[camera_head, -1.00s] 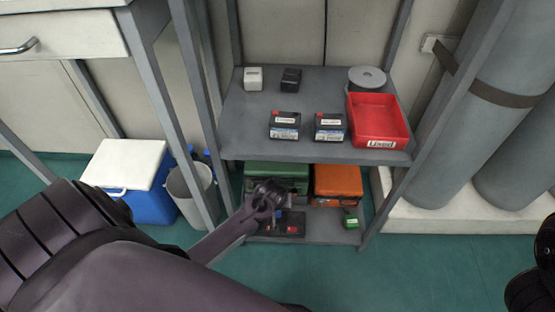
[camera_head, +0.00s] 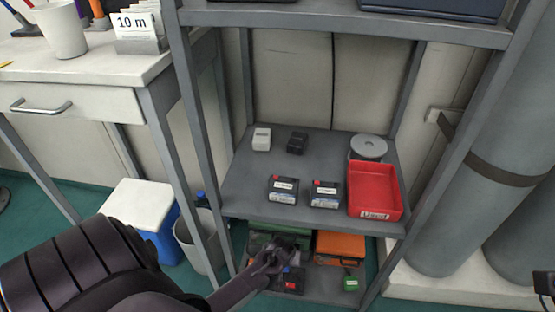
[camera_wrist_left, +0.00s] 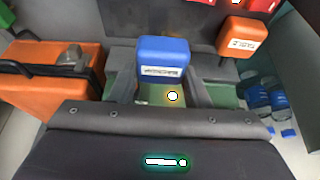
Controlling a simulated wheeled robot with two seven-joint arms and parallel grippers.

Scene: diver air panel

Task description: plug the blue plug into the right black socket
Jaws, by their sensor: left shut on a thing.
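My left gripper (camera_head: 268,262) reaches from the left to the lower shelf of the grey rack. In the left wrist view the gripper (camera_wrist_left: 164,72) has its two dark fingers on either side of the blue plug (camera_wrist_left: 164,56), a rounded block with a white label. It is shut on that plug. I cannot make out the plug clearly in the head view. No black socket can be told for certain in either view. My right gripper is not in view; only a dark piece shows at the right edge.
An orange case (camera_head: 340,246) and a dark box (camera_head: 290,283) with red on it are on the lower shelf. An orange labelled block (camera_wrist_left: 237,40) is right of the blue plug. The upper shelf (camera_head: 240,190) above my gripper holds several boxes and a red tray (camera_head: 375,213).

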